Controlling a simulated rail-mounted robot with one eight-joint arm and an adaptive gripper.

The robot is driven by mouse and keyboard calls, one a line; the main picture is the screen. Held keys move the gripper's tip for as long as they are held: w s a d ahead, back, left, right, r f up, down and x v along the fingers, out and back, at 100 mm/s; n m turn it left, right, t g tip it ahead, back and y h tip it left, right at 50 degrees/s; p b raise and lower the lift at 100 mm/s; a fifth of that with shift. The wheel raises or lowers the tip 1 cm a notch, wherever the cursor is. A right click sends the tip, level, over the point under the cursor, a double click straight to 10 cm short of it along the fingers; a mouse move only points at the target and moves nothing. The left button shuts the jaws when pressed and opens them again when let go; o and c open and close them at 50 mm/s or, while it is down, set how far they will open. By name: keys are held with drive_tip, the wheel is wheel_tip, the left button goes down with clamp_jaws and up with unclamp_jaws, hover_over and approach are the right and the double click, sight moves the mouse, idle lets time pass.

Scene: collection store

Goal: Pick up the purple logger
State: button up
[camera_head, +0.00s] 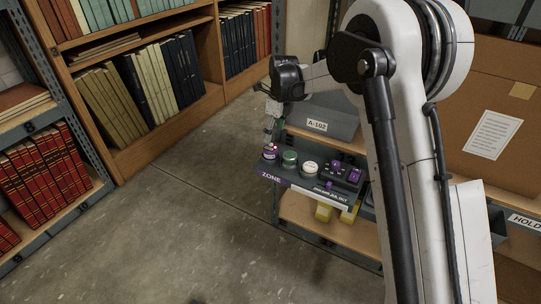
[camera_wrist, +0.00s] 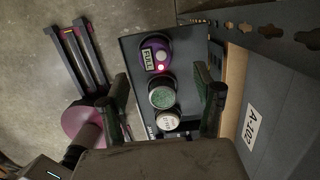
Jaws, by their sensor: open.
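A round purple logger (camera_head: 270,152) with a red light stands at the left end of a dark shelf ledge. In the wrist view the purple logger (camera_wrist: 150,42) shows from above, with a pale label and a lit red spot. My gripper (camera_head: 273,128) hangs just above that end of the ledge in the head view. In the wrist view my gripper (camera_wrist: 161,78) is open, its two fingers wide apart with nothing held. The purple logger lies beyond the fingertips there, with the green-topped round unit nearer the space between the fingers.
A green-topped round unit (camera_head: 289,157) and a white-topped one (camera_head: 310,168) stand in a row beside the logger. Purple box-shaped units (camera_head: 353,175) sit farther right. A grey bin (camera_head: 328,118) marked A-102 is behind. Open floor (camera_head: 190,210) lies left.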

sight(270, 147)
drive_tip(key=shift+s+a+f+b, duration=0.1)
drive_tip(key=shift+a+f+b, duration=0.25)
drive_tip(key=shift+f, duration=0.9)
drive_tip(key=shift+w+a+f+b, duration=0.1)
drive_tip(key=shift+f+b, duration=0.35)
drive_tip(key=shift+f, duration=0.8)
drive_tip(key=shift+s+a+f+b, duration=0.1)
drive_tip(key=shift+a+f+b, duration=0.25)
drive_tip(key=shift+f, duration=0.9)
drive_tip(key=shift+d, duration=0.1)
drive_tip(key=shift+c, duration=0.2)
drive_tip(key=c, duration=1.3)
drive_tip(key=shift+o, duration=0.2)
drive_tip(key=shift+r, duration=0.15)
